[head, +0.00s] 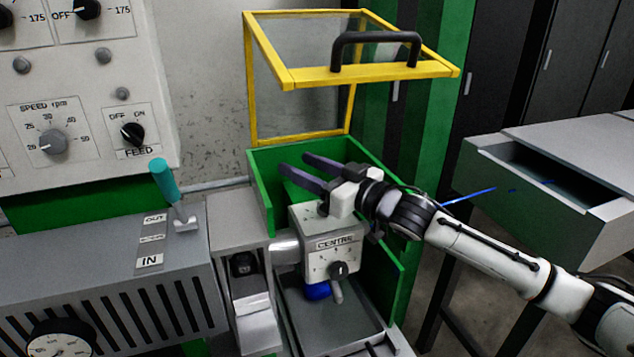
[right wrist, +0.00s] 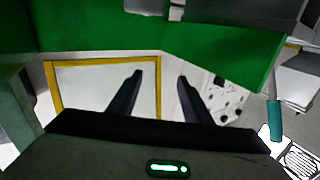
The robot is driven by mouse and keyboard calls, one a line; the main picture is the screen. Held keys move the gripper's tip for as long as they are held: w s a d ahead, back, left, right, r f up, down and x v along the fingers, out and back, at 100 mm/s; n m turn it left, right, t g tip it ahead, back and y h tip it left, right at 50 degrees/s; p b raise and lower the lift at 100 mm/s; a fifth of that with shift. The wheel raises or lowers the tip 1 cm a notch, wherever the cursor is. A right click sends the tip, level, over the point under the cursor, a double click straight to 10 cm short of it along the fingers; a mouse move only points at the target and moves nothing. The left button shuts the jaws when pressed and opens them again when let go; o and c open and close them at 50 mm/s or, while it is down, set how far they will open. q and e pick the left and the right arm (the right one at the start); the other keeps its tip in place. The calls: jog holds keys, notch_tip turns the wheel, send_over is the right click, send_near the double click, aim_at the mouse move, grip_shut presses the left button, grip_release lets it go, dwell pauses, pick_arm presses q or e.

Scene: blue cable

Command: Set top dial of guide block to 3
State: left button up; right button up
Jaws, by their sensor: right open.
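My left gripper is not in view.
A raised yellow-framed guard (head: 370,75) with a black handle stands above the enclosure. A teal-handled lever (head: 164,180) and a control panel (head: 75,120) are at left. A grey drawer unit (head: 540,215) is at right, near a blue cable (head: 470,196).

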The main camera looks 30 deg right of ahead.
aim_at(351, 230)
jog(key=shift+m+t+h, duration=0.3)
jog(key=shift+m, duration=0.2)
jog(key=s+a+f+b, duration=0.1)
jog(key=s+f, duration=0.1)
jog(key=s+a+f+b, duration=0.1)
jog(key=a, duration=0.1)
jog(key=shift+s+f, duration=0.35)
jog(key=shift+f, duration=0.05)
jog(key=shift+s+d+f+m+h+b, duration=0.15)
jog(key=shift+s+f+h+b, duration=0.15)
jog(key=shift+s, duration=0.3)
jog(key=shift+s+f+m+h+b, duration=0.15)
jog(key=shift+s+f+h+b, duration=0.1)
jog(key=shift+s+f, duration=0.25)
jog(key=s+d+f+h, duration=0.1)
jog(key=s, duration=0.1)
jog(key=s+d+f+m+h+b, duration=0.1)
jog(key=s+d, duration=0.1)
jog(key=s+d+f+m+h, duration=0.1)
jog(key=s+d+h, duration=0.1)
jog(key=shift+s+d+f+b, duration=0.15)
jog(key=shift+d+f+b, duration=0.05)
jog(key=shift+b, duration=0.2)
jog(key=w, duration=0.9)
jog(key=shift+w+d+f, duration=0.1)
jog(key=shift+w+d, duration=0.05)
jog(key=shift+d, duration=0.05)
